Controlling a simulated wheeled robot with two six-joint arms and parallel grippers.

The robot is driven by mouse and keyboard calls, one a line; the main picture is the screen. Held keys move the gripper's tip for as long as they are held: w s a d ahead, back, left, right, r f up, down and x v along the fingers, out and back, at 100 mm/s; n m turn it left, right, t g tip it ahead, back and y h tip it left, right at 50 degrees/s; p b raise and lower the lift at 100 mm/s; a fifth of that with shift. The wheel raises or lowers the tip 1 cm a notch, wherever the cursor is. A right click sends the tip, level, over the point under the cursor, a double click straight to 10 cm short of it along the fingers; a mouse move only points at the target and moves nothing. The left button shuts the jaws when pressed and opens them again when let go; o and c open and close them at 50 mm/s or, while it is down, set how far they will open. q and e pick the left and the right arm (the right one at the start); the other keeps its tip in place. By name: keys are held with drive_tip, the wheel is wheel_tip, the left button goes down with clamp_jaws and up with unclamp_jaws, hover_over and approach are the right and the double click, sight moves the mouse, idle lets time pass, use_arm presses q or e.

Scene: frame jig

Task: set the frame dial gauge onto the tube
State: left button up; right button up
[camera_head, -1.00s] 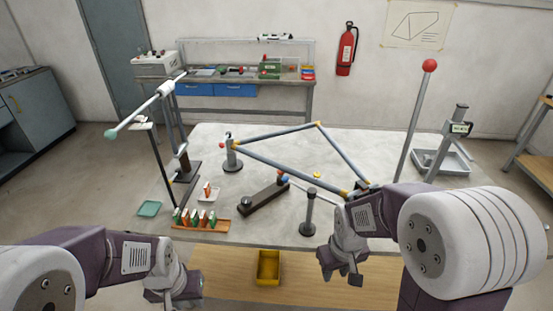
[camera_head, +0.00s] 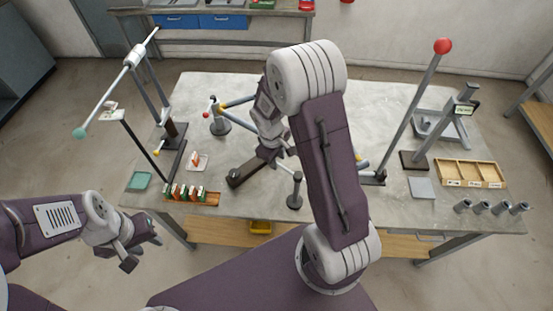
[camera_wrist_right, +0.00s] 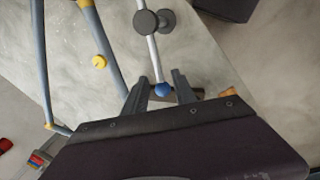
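No thing in view is clearly readable as the dial gauge. The tube frame, grey-blue with yellow joints, lies on the bench, and its tubes (camera_wrist_right: 105,45) show in the right wrist view. A pale rod (camera_wrist_right: 153,55) with a blue ball end (camera_wrist_right: 163,89) runs past a dark post (camera_wrist_right: 146,22). My right gripper (camera_wrist_right: 160,76) is open, its fingers apart on either side of the ball as seen. My arm hides much of the frame in the head view. My left gripper (camera_head: 143,250) is open and empty, off the bench's front left.
A red-ball pole (camera_head: 420,95), readout stand (camera_head: 450,118) and wooden tray (camera_head: 468,173) occupy the right.

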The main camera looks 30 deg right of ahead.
drive_tip(key=shift+w+d+f, duration=0.15)
drive_tip(key=shift+f, duration=0.3)
drive_tip(key=shift+w+d+f, duration=0.1)
drive_tip(key=shift+f, duration=0.3)
drive_tip(key=shift+d+f, duration=0.1)
drive_tip(key=shift+f, duration=0.35)
drive_tip(key=shift+s+r, duration=0.15)
drive_tip(key=shift+s, duration=0.1)
drive_tip(key=shift+w, duration=0.1)
clamp_jaws()
